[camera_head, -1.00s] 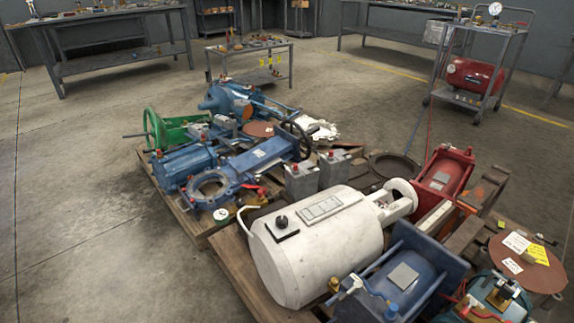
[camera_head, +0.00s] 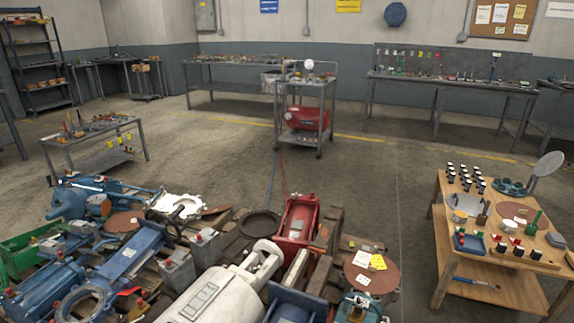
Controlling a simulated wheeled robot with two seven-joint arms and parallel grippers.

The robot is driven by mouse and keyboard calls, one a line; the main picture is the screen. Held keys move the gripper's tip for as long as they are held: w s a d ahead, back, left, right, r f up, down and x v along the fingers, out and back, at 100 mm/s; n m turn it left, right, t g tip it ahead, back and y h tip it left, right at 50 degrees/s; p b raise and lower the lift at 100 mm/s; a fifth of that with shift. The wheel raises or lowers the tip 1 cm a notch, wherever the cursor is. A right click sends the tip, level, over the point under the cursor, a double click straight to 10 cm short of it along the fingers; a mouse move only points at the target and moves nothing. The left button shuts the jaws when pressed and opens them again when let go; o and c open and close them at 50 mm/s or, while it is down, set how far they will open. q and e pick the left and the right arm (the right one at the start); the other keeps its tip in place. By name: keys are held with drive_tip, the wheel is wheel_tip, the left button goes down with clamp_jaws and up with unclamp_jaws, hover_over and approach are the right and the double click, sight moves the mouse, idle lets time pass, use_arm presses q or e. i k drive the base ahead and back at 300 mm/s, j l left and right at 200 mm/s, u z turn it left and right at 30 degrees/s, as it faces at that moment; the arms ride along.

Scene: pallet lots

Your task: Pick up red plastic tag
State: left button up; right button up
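I cannot single out the red plastic tag with certainty. Small coloured tags, some red, hang on a dark pegboard (camera_head: 455,62) above the far back-right bench, too small to tell apart. Small red pieces (camera_head: 503,240) also show near the front of the wooden table (camera_head: 447,251) on the right. On the pallet, white and yellow tags (camera_head: 377,262) lie on a round reddish-brown disc. Neither of my grippers is in view.
Pallets crowded with machine parts fill the lower left, including a white tank (camera_head: 212,297) and a red motor (camera_head: 298,221). A grey cart (camera_head: 306,108) holds a red compressor (camera_head: 307,117). Open concrete floor lies between the pallets and the wooden table.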

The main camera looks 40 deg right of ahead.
sight(496, 238)
drive_tip(key=z, duration=2.9)
drive_tip(key=i+l+u, duration=0.15)
drive_tip(key=l, duration=0.2)
drive_tip(key=i+l+u, duration=0.1)
drive_tip(key=l, duration=0.3)
drive_tip(key=i+l+u, duration=0.15)
drive_tip(key=i+l, duration=0.15)
drive_tip(key=i+l+u, duration=0.15)
drive_tip(key=l, duration=0.35)
drive_tip(key=i+l+u, duration=0.15)
drive_tip(key=l, duration=0.25)
drive_tip(key=i+l+u, duration=0.15)
drive_tip(key=i+l, duration=0.15)
drive_tip(key=i+l+u, duration=0.35)
drive_tip(key=i+l, duration=0.25)
drive_tip(key=l, duration=0.2)
drive_tip(key=i+l+u, duration=0.15)
drive_tip(key=l, duration=0.3)
drive_tip(key=i+l+u, duration=0.15)
drive_tip(key=i+l, duration=0.15)
drive_tip(key=l, duration=0.15)
drive_tip(key=i+l+u, duration=0.15)
drive_tip(key=l, duration=0.25)
drive_tip(key=i+l+u, duration=0.15)
drive_tip(key=i+l, duration=0.2)
drive_tip(key=l, duration=0.05)
